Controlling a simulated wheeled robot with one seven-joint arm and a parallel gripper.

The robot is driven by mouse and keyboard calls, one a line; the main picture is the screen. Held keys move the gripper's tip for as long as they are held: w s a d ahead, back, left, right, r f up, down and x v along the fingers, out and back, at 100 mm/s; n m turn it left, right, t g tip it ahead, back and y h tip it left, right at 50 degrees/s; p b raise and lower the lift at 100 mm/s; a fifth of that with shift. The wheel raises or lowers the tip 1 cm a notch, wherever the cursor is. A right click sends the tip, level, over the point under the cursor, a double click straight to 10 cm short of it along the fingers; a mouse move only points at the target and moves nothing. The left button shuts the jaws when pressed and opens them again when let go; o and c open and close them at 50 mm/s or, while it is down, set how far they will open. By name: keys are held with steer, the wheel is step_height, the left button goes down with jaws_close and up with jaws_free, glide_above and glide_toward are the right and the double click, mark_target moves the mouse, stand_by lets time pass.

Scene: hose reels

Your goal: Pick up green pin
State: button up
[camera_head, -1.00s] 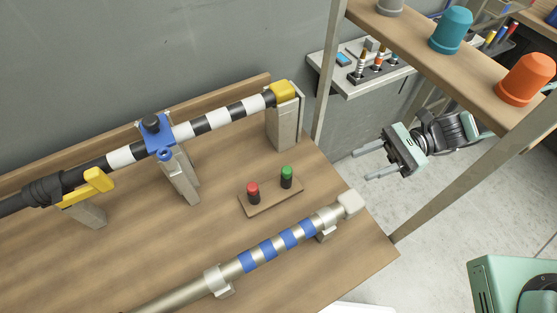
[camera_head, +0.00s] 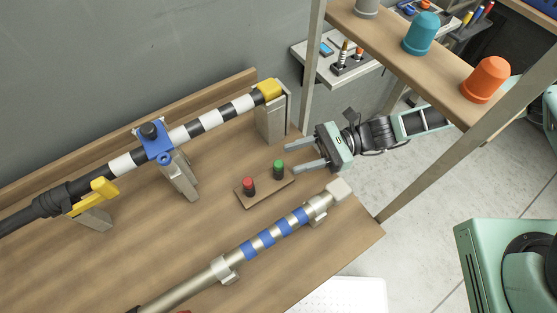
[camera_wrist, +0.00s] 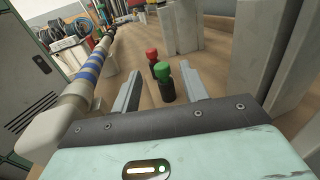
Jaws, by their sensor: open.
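The green pin (camera_head: 279,168) has a green top and a dark lower part. It stands upright on a small wooden board on the table, beside a red pin (camera_head: 249,186). My gripper (camera_head: 291,157) is open and empty just to the right of the green pin, with its fingers pointing left toward it. In the wrist view the green pin (camera_wrist: 164,80) stands ahead, between the lines of the two open fingers (camera_wrist: 160,92). The red pin (camera_wrist: 152,57) stands behind it there.
A silver pipe with blue bands (camera_head: 262,243) lies in clamps in front of the board. A black-and-white striped pole (camera_head: 205,127) with a blue clamp and grey supports runs behind it. A shelf (camera_head: 440,60) with coloured caps stands above my arm.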

mark_target(279, 163)
steer(key=p+x, duration=0.3)
steer(key=x, duration=0.1)
steer(key=shift+a, duration=0.15)
steer(key=shift+s+a+f, duration=0.2)
steer(key=shift+a, duration=0.3)
jaws_close()
